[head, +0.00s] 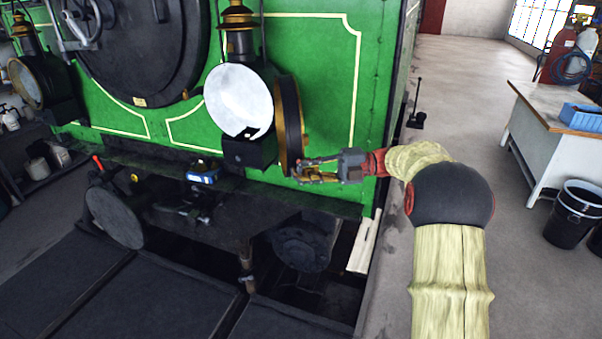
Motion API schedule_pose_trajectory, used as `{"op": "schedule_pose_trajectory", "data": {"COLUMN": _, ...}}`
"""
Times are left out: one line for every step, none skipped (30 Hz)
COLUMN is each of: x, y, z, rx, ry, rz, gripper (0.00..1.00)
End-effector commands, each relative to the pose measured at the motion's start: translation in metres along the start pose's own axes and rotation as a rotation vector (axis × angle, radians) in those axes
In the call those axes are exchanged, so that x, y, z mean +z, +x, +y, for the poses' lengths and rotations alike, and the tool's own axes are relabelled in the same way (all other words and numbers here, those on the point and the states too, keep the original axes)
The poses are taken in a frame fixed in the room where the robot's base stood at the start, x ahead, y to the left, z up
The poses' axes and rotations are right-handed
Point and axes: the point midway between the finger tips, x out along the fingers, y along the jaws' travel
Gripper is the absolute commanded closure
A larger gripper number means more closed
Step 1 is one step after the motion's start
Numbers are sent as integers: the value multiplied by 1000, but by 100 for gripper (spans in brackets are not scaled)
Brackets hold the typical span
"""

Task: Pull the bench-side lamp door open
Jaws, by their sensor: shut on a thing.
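The bench-side lamp (239,46) is the right one of two on the green tram front, black with a brass top. Its pale round inside (238,101) is exposed. The lamp door (291,125), a round dark and brass ring seen nearly edge-on, stands swung out at the lamp's right side. My gripper (301,171) reaches in from the right and is shut at the door's lower right edge. The exact grip is too small to make out, and the hinge is hard to see.
The other lamp (26,82) is at the far left. A blue and white box (202,172) lies on the dark front ledge. Below is an open dark pit. A white bench (555,125) and black bin (574,213) stand right. The floor between tram and bench is largely clear.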

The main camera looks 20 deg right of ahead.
Motion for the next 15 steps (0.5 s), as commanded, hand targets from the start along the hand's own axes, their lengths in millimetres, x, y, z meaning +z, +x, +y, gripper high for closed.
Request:
{"op": "schedule_pose_trajectory", "data": {"x": 3, "y": -1, "z": 12, "rx": 3, "ry": -23, "rz": -7, "gripper": 100}}
{"op": "schedule_pose_trajectory", "data": {"x": 3, "y": -1, "z": 12, "rx": 3, "ry": -23, "rz": -7, "gripper": 100}}
{"op": "schedule_pose_trajectory", "data": {"x": 3, "y": -2, "z": 12, "rx": 3, "ry": -23, "rz": -7, "gripper": 100}}
{"op": "schedule_pose_trajectory", "data": {"x": 3, "y": -2, "z": 12, "rx": 3, "ry": -23, "rz": -7, "gripper": 100}}
{"op": "schedule_pose_trajectory", "data": {"x": 3, "y": -2, "z": 12, "rx": 3, "ry": -23, "rz": -7, "gripper": 100}}
{"op": "schedule_pose_trajectory", "data": {"x": 3, "y": -2, "z": 12, "rx": 3, "ry": -23, "rz": -7, "gripper": 100}}
{"op": "schedule_pose_trajectory", "data": {"x": 3, "y": -2, "z": 12, "rx": 3, "ry": -23, "rz": -7, "gripper": 100}}
{"op": "schedule_pose_trajectory", "data": {"x": 3, "y": -2, "z": 12, "rx": 3, "ry": -23, "rz": -7, "gripper": 100}}
{"op": "schedule_pose_trajectory", "data": {"x": 3, "y": -2, "z": 12, "rx": 3, "ry": -23, "rz": -8, "gripper": 100}}
{"op": "schedule_pose_trajectory", "data": {"x": 3, "y": -2, "z": 12, "rx": 3, "ry": -23, "rz": -8, "gripper": 100}}
{"op": "schedule_pose_trajectory", "data": {"x": 3, "y": -2, "z": 12, "rx": 3, "ry": -23, "rz": -8, "gripper": 100}}
{"op": "schedule_pose_trajectory", "data": {"x": 3, "y": -2, "z": 12, "rx": 3, "ry": -23, "rz": -8, "gripper": 100}}
{"op": "schedule_pose_trajectory", "data": {"x": 3, "y": -2, "z": 12, "rx": 3, "ry": -23, "rz": -8, "gripper": 100}}
{"op": "schedule_pose_trajectory", "data": {"x": 3, "y": -2, "z": 12, "rx": 3, "ry": -23, "rz": -8, "gripper": 87}}
{"op": "schedule_pose_trajectory", "data": {"x": 3, "y": -2, "z": 12, "rx": 3, "ry": -23, "rz": -8, "gripper": 85}}
